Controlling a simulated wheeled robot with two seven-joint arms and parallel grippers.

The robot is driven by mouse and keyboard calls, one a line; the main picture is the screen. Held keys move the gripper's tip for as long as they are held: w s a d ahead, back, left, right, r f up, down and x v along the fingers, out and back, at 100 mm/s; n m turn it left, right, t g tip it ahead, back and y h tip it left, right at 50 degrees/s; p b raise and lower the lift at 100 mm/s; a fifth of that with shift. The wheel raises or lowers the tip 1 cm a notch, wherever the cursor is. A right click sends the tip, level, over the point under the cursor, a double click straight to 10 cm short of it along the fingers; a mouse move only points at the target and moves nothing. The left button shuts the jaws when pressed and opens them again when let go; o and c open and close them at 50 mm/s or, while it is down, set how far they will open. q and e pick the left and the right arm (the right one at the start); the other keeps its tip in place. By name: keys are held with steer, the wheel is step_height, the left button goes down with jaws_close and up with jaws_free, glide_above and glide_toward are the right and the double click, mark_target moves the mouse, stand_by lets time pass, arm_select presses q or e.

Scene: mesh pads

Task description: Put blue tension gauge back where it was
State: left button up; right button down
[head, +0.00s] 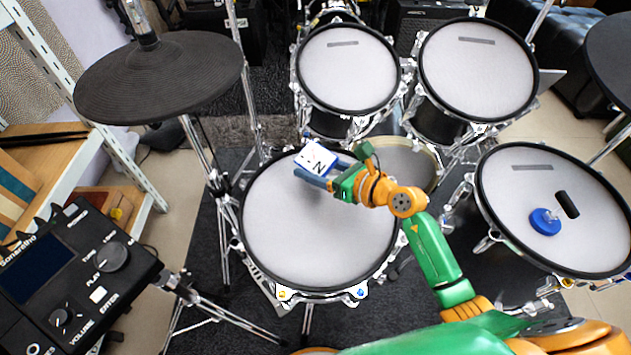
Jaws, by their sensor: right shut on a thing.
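The blue tension gauge (316,157) has a white face marked with an "N" and small marks, and a blue edge. It is tilted in the fingers of my right gripper (327,171), which is shut on it. Both show over the upper part of the white head of the middle drum (310,230). I cannot tell whether the gauge touches the drum. The fingers hide part of its lower side. My left gripper is not in view.
A blue round object (545,222) and a black cylinder (567,204) lie on the right drum (510,190). Two drums (347,70) (478,68) stand behind. A dark cymbal (160,80) and a drum module (75,265) are at left. The middle drum's lower head is clear.

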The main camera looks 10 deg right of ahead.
step_height(320, 180, down, 3)
steer(key=shift+w+f+b, duration=0.1)
steer(key=shift+b, duration=0.45)
steer(key=shift+f+b, duration=0.3)
steer(key=shift+f, duration=0.15)
steer(key=shift+c, duration=0.3)
jaws_free()
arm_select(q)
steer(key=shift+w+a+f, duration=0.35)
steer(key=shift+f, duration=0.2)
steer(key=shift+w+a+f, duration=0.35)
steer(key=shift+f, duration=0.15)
